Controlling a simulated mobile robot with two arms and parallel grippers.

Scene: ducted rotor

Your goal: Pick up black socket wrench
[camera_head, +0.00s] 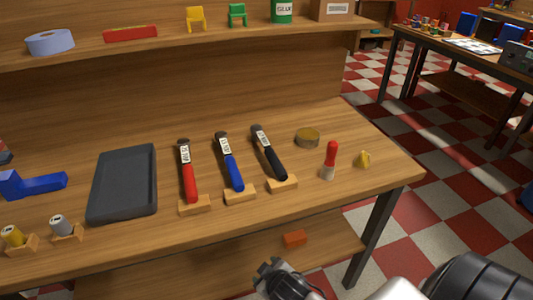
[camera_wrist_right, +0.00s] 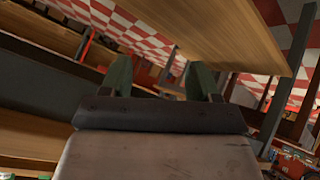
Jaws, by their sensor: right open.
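The black socket wrench (camera_head: 268,152) lies on the workbench, the rightmost of three similar wrenches. Its black handle rests toward the front on a small wooden block, and a white label shows near its dark head. The blue wrench (camera_head: 229,163) and red wrench (camera_head: 187,172) lie to its left on their own blocks. My right gripper (camera_head: 272,267) is below and in front of the bench edge, apart from the wrench. In the right wrist view its two green-grey fingers (camera_wrist_right: 160,80) are spread with nothing between them. My left gripper is not in view.
A round tin (camera_head: 307,138), a red-topped tool (camera_head: 330,160) and a small yellow piece (camera_head: 364,159) stand right of the wrenches. A dark tray (camera_head: 123,183) lies left. A shelf (camera_head: 160,46) spans the back. An orange block (camera_head: 294,239) sits on the lower shelf.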

